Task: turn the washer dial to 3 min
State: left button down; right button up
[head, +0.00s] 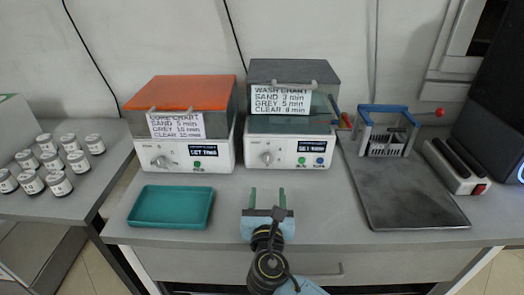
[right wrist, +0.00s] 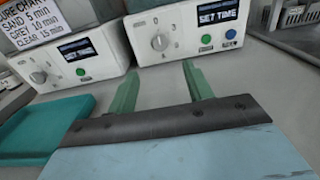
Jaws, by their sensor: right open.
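The washer (head: 290,128) is the grey-lidded white machine with a wash chart: sand 3 min, grey 5 min, clear 8 min. Its round dial (head: 267,157) is on the left of the front panel; it also shows in the right wrist view (right wrist: 160,42). I cannot read the dial's exact setting. My left gripper is not in view.
An orange-lidded cure machine (head: 194,92) stands left of the washer. A teal tray (head: 172,207) lies in front of it. A blue-handled rack (head: 388,130) and dark mat (head: 410,195) are to the right. Several small jars (head: 58,183) stand on the left table.

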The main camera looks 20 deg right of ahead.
aim_at(268, 160)
jog(key=shift+w+f, duration=0.1)
jog(key=shift+w, duration=0.45)
jog(key=shift+w+d, duration=0.2)
jog(key=shift+w, duration=0.15)
jog(key=b+x, duration=0.3)
jog(key=x, duration=0.7)
jog(key=shift+w+d, duration=0.1)
jog(key=shift+w, duration=0.15)
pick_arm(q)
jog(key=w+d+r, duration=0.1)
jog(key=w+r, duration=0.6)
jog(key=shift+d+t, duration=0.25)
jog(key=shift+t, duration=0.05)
pick_arm(e)
jog(key=shift+w+d, duration=0.15)
jog(key=shift+w, duration=0.35)
jog(key=c, duration=0.9)
